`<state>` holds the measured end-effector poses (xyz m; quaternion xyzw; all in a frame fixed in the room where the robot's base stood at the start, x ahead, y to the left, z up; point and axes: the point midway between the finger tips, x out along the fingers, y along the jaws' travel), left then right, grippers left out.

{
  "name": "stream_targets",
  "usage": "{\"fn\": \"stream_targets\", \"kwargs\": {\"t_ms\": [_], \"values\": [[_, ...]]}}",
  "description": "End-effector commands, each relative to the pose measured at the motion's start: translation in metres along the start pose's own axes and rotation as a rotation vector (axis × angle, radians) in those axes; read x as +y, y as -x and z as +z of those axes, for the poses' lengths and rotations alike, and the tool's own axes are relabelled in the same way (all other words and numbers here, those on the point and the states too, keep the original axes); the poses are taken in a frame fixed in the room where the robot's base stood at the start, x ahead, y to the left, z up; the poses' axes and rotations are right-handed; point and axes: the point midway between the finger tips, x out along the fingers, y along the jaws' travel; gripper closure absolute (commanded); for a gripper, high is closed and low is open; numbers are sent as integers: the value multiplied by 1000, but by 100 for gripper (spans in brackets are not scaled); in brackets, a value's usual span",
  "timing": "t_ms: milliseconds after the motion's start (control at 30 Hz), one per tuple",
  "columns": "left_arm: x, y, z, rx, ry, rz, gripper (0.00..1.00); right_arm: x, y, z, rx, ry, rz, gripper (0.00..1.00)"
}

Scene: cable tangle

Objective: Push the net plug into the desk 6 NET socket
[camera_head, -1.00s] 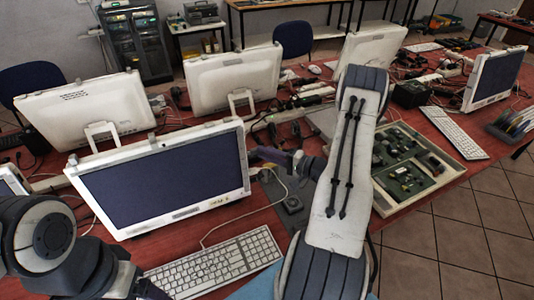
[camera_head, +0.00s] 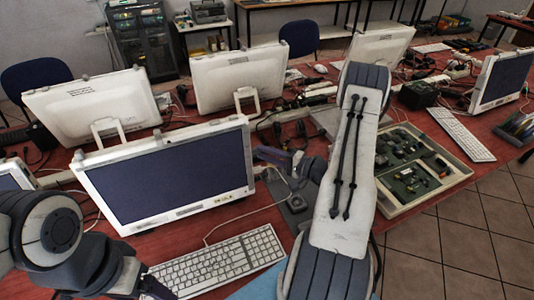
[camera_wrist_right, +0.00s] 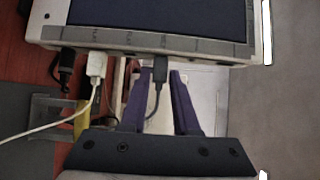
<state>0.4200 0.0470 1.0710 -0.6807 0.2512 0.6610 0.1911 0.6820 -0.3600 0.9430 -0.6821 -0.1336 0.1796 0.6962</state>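In the right wrist view, the dark net plug (camera_wrist_right: 160,69) points up at the lower edge of the desk monitor (camera_wrist_right: 150,42), its cable running down between my fingers. Its tip meets or nearly meets the bezel; I cannot tell how deep it sits. The purple fingers of my right gripper (camera_wrist_right: 160,82) stand on either side with thin gaps, looking open. In the head view the right gripper (camera_head: 274,156) is at the monitor's right side, the plug hidden. My left gripper (camera_head: 150,286) is at the lower left, partly cut off.
A white plug (camera_wrist_right: 97,66) with a white cable and another dark plug (camera_wrist_right: 67,65) sit left of the net plug at the same edge. A keyboard (camera_head: 215,262) lies before the monitor. A tray of circuit boards (camera_head: 418,165) is right of my arm.

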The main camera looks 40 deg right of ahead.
Motion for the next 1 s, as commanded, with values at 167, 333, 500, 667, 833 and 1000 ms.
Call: {"fn": "stream_targets", "kwargs": {"t_ms": [167, 333, 500, 667, 833, 1000], "values": [[0, 0, 0, 0, 0, 0, 20, 0, 0, 0, 0, -1, 0, 43], [0, 0, 0, 0, 0, 0, 20, 0, 0, 0, 1, -1, 0, 43], [0, -5, 0, 0, 0, 0, 20, 2, 13, -2, 5, -1, 0, 43], [-1, -15, 1, 0, 0, 0, 20, 3, 43, -3, 9, 1, 0, 43], [-2, -24, 1, 0, 0, 0, 20, 3, 77, -2, 6, 0, 0, 43], [-2, -28, 2, 0, 0, 0, 20, 1, 98, -1, 3, 1, 0, 43]]}}
